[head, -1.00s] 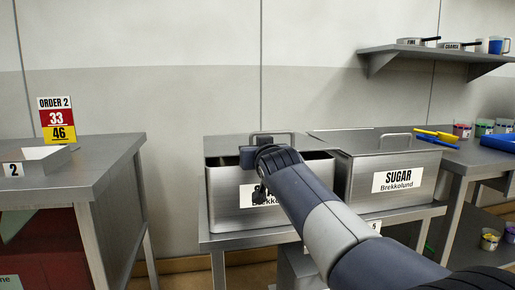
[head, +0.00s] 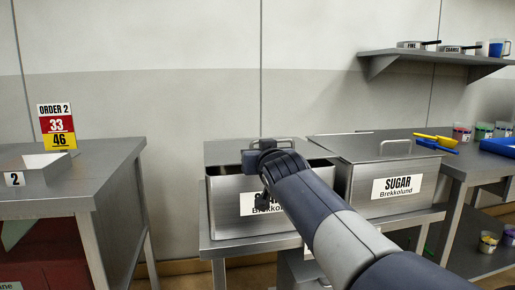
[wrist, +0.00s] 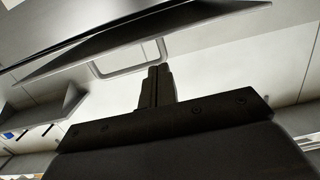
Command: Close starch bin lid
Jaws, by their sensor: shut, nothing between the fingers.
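The starch bin (head: 225,212) is the left steel bin on the low table. My arm hides most of its label. The lid's wire handle (head: 287,143) stands up behind my wrist. My gripper (wrist: 154,72) is shut and empty. In the wrist view its fingertips are close to the handle, which also shows there (wrist: 103,70), below the tilted-looking lid edge (wrist: 150,30). I cannot tell whether they touch. In the head view my wrist covers the lid's front middle.
The closed sugar bin (head: 365,188) stands close on the right. A steel table with a tray (head: 40,168) and an order sign (head: 57,127) is at left. A side table with scoops (head: 436,141) and a wall shelf (head: 440,55) are at right.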

